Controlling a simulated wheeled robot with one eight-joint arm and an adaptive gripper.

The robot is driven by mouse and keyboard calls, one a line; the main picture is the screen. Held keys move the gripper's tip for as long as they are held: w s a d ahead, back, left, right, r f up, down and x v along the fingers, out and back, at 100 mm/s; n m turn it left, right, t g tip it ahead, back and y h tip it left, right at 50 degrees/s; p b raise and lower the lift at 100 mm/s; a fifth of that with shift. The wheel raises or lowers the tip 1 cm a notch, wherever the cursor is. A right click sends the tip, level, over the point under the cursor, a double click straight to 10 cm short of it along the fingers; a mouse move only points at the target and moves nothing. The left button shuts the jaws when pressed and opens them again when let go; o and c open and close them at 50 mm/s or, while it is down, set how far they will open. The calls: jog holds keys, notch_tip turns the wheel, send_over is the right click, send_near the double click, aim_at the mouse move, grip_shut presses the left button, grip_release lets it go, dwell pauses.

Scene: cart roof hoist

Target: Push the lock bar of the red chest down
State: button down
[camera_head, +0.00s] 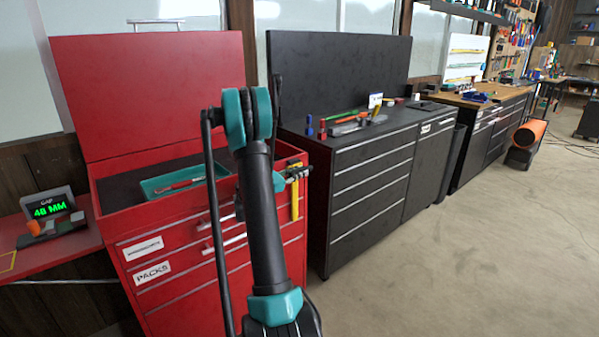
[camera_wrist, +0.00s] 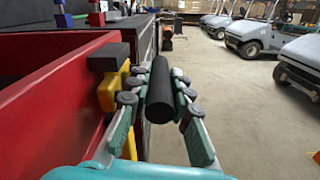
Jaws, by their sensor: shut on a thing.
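The red chest (camera_head: 215,255) stands at the left with its lid (camera_head: 150,90) raised. A yellow bar (camera_head: 295,203) hangs upright on its right front corner; I take it as the lock bar. The bar also shows in the wrist view (camera_wrist: 108,94), on the chest's outer wall with a black block (camera_wrist: 108,57) at its top. My gripper (camera_head: 297,173) is at the bar's upper part. In the wrist view its fingers (camera_wrist: 160,76) are closed on a black cylinder (camera_wrist: 160,95), just right of the yellow bar. Whether the cylinder joins the bar is hidden.
A teal tray (camera_head: 155,189) with a red-handled tool lies in the chest. A black cabinet (camera_head: 370,185) stands close right of the chest. Open floor (camera_head: 470,270) lies at right.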

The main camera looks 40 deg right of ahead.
jog(key=shift+s+f, duration=0.1)
jog(key=shift+f, duration=0.1)
jog(key=c, duration=1.6)
grip_release()
jog(key=shift+c, duration=0.2)
jog(key=shift+a, duration=0.1)
jog(key=a, duration=1.1)
jog(key=shift+s+a, duration=0.4)
